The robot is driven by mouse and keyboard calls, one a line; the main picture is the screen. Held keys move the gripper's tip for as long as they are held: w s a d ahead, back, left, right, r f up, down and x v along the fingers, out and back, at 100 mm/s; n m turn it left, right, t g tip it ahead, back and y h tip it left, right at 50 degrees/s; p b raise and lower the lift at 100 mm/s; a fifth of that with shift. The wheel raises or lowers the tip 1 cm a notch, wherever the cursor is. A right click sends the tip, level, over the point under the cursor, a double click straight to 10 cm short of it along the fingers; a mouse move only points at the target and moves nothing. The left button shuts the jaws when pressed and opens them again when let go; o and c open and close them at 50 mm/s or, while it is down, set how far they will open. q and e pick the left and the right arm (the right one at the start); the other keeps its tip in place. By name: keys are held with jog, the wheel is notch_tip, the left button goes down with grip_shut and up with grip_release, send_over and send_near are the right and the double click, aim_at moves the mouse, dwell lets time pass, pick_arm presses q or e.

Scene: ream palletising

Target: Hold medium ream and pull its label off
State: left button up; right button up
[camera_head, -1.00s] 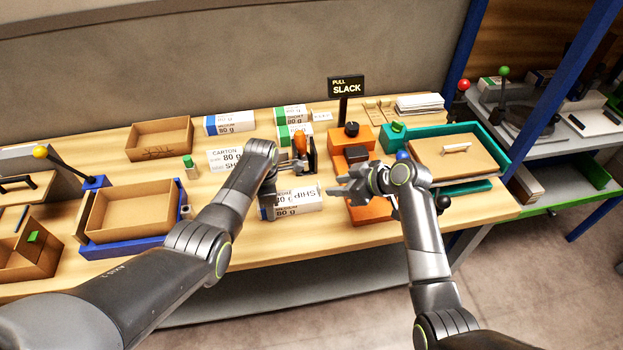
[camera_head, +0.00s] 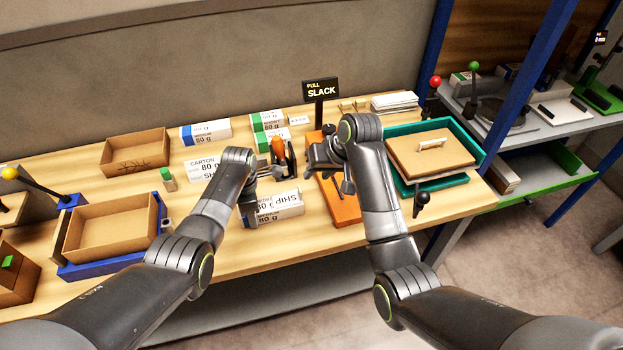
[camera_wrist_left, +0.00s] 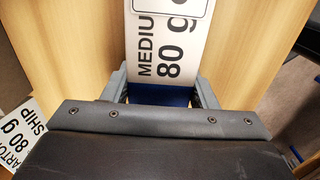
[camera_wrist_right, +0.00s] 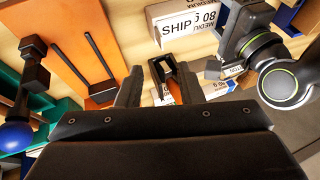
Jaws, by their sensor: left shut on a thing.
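The medium ream (camera_head: 279,209) lies on the table, a white block with a blue end and a white SHIP label on it. My left gripper (camera_head: 248,213) is shut on its blue end. The left wrist view shows the ream (camera_wrist_left: 163,62) between both fingers (camera_wrist_left: 160,92), with the label's edge (camera_wrist_left: 186,6) at the top. My right gripper (camera_head: 316,156) is open, above the left edge of the orange fixture (camera_head: 341,205), apart from the ream. In the right wrist view the ream and label (camera_wrist_right: 180,25) are beyond the open, empty fingers (camera_wrist_right: 160,85).
A tool with an orange knob (camera_head: 278,146) stands behind the ream. The PULL SLACK sign (camera_head: 320,90) rises behind the fixture. A carton-labelled ream (camera_head: 205,168), an open cardboard box (camera_head: 135,155) and a blue-framed box (camera_head: 75,270) are left. A teal tray (camera_head: 462,150) is right.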

aim_at(300, 191)
jog(key=x, duration=1.1)
jog(key=shift+f, duration=0.1)
grip_shut()
jog(key=shift+w, duration=0.1)
dwell(1.9)
jog(key=shift+r, duration=2.3)
jog(key=shift+r, duration=0.1)
notch_tip(300, 191, up, 3)
jog(key=shift+f, duration=0.15)
